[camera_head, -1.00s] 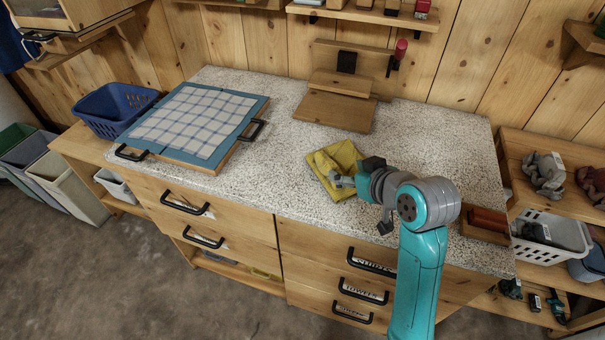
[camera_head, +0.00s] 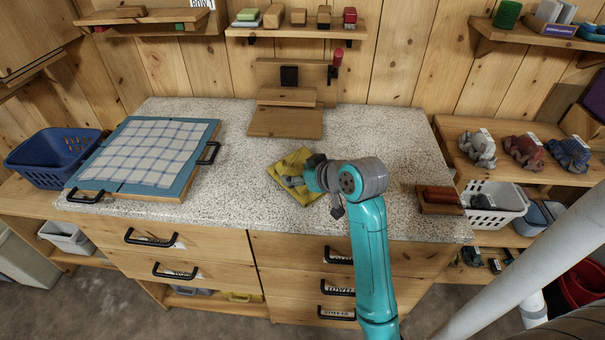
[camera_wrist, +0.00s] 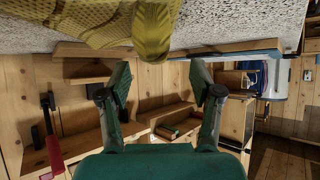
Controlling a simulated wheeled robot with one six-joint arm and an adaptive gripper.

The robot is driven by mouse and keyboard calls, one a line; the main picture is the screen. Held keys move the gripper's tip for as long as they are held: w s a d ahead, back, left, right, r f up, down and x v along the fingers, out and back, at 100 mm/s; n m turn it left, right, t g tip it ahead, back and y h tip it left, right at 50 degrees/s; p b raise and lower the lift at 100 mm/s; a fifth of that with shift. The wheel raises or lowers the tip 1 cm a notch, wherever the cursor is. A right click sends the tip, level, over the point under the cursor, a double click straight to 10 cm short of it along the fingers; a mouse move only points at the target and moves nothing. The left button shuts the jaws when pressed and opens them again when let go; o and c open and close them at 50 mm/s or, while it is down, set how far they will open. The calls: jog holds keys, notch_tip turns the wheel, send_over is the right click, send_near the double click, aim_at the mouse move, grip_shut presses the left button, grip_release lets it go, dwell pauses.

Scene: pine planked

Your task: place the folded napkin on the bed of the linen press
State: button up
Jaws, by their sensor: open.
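A folded yellow napkin (camera_head: 293,192) lies on the speckled counter, with a raised fold on it. In the wrist view the napkin (camera_wrist: 85,25) fills the top left, and its bulging fold is just beyond the fingers. My gripper (camera_head: 296,181) is low over the napkin in the head view. In the wrist view my gripper (camera_wrist: 160,78) has its two fingers wide apart, with no cloth held. A wooden stand (camera_head: 285,122) with a low front board, an upper plank and a red-knobbed lever is at the counter's back; it looks like the linen press.
A blue board (camera_head: 195,150) with black handles and a checked cloth (camera_head: 148,150) covers the counter's left. A blue basket (camera_head: 48,160) stands beyond it. A small wooden tray (camera_head: 438,208) is at the right edge. Counter between napkin and stand is clear.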

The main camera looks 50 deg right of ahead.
aim_at(292, 171)
jog(key=shift+d+x, duration=0.15)
jog(key=shift+x, duration=1.1)
jog(key=shift+d+x, duration=0.15)
jog(key=shift+x, duration=1.15)
jog(key=shift+r, duration=0.1)
grip_shut()
jog(key=shift+r, duration=0.1)
notch_tip(292, 171, up, 9)
jog(key=shift+r, duration=0.4)
jog(key=shift+s, duration=0.15)
